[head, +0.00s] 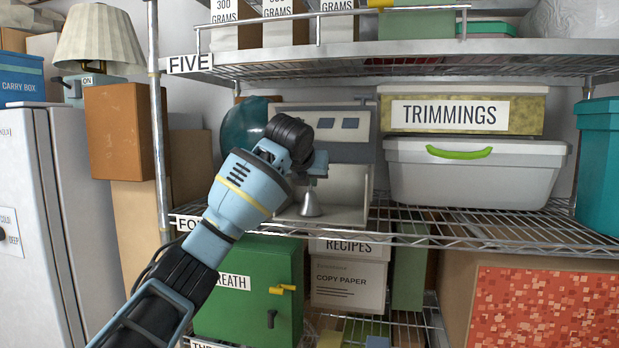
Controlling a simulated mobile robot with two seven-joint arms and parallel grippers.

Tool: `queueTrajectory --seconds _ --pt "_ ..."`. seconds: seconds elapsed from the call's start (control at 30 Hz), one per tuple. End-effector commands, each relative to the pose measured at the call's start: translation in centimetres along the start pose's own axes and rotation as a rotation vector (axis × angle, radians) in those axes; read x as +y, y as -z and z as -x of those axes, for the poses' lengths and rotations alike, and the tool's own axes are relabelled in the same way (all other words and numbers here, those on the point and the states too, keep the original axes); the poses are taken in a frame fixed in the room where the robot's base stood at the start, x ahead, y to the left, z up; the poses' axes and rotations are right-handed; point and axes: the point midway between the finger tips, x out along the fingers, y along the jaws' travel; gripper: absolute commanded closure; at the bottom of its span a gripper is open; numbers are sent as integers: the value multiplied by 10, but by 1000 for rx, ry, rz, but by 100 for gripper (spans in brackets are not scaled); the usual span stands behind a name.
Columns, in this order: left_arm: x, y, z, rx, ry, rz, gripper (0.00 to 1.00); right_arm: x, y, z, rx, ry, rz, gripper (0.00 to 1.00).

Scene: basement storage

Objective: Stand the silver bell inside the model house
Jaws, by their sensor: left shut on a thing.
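The silver bell (310,205) hangs upright under my left gripper (314,172), which is shut on its top. The model house (362,145) is grey with small blue windows and a pale, open lower room. It stands on the wire shelf in the middle of the head view. The bell shows against the left part of the open room, near its floor. I cannot tell whether the bell touches the floor. My left wrist and gripper hide the left side of the house. My right gripper is not in view.
A teal rounded object (240,128) stands left of the house. To the right are a white bin (470,175) and a box labelled TRIMMINGS (530,112). The upper shelf (420,58) runs above. Bare wire shelf (480,225) lies along the front right.

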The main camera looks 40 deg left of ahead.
Motion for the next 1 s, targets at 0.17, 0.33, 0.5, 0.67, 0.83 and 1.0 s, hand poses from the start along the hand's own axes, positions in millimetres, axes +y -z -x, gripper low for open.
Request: queueTrajectory --seconds 0.17,0.33,0.5,0.67,0.83,1.0 --pt "0 2 -2 5 -2 -1 87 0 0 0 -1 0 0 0" --pt "0 3 -3 6 -3 -1 73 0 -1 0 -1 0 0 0" --pt "0 3 -3 7 -3 -1 73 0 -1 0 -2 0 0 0" --pt "0 -2 0 7 -2 -1 73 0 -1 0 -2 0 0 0" --pt "0 -9 23 1 -1 -2 73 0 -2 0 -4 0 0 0" --pt "1 -10 60 -2 -1 -2 73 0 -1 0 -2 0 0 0"
